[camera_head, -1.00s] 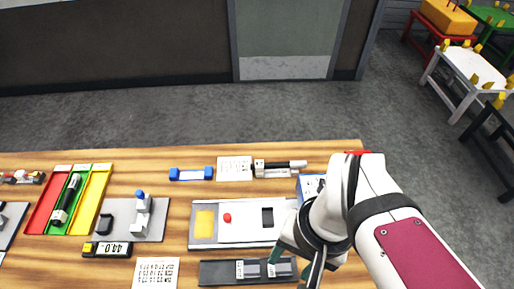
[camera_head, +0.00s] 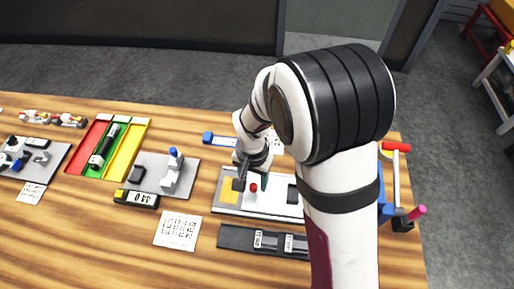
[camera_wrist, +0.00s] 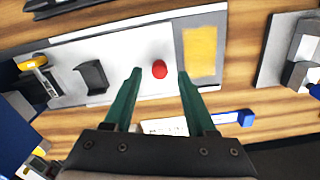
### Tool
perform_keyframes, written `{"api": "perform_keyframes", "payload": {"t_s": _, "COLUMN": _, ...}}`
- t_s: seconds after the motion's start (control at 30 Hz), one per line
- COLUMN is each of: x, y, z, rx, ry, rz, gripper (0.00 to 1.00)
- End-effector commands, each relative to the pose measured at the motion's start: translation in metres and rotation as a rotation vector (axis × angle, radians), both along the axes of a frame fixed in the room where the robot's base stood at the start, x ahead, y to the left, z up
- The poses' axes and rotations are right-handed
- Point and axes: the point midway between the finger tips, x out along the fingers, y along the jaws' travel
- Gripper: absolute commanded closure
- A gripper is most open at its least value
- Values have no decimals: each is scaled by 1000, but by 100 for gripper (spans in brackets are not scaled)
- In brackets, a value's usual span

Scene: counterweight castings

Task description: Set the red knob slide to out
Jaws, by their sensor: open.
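The red knob (camera_head: 253,188) stands on a white slide plate (camera_head: 272,203) set in a grey frame with a yellow patch (camera_head: 230,190) at its left end. In the wrist view the red knob (camera_wrist: 159,69) lies between the tips of my gripper (camera_wrist: 158,75), with a gap on both sides. My gripper (camera_head: 250,182) is open and empty, its green fingers reaching over the plate. In the wrist view the yellow patch (camera_wrist: 200,52) is right of the knob and a black block (camera_wrist: 92,76) is left of it. My arm hides the plate's right end in the head view.
A dark rail with labelled blocks (camera_head: 262,241) lies in front of the plate. A grey fixture with a blue-topped part (camera_head: 175,160) stands to the left. A blue-ended bar (camera_head: 219,139) lies behind. A stand with red and pink handles (camera_head: 396,180) is at the right.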

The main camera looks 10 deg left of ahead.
Motion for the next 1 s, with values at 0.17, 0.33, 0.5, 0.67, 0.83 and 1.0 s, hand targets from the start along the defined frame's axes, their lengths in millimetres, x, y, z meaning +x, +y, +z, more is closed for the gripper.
{"api": "perform_keyframes", "payload": {"t_s": 0.17, "x": 0, "y": 0, "z": -17, "rx": 0, "ry": 1, "rz": 0, "gripper": 43}}
{"api": "perform_keyframes", "payload": {"t_s": 0.33, "x": 0, "y": 0, "z": -19, "rx": 1, "ry": 0, "rz": 0, "gripper": 43}}
{"api": "perform_keyframes", "payload": {"t_s": 0.5, "x": 0, "y": 0, "z": -19, "rx": 1, "ry": 0, "rz": 0, "gripper": 54}}
{"api": "perform_keyframes", "payload": {"t_s": 0.67, "x": 0, "y": 0, "z": -19, "rx": 1, "ry": 0, "rz": 0, "gripper": 83}}
{"api": "perform_keyframes", "payload": {"t_s": 0.83, "x": 0, "y": 0, "z": -19, "rx": 1, "ry": -1, "rz": 0, "gripper": 100}}
{"api": "perform_keyframes", "payload": {"t_s": 1.0, "x": 0, "y": 0, "z": -19, "rx": 1, "ry": -1, "rz": 0, "gripper": 100}}
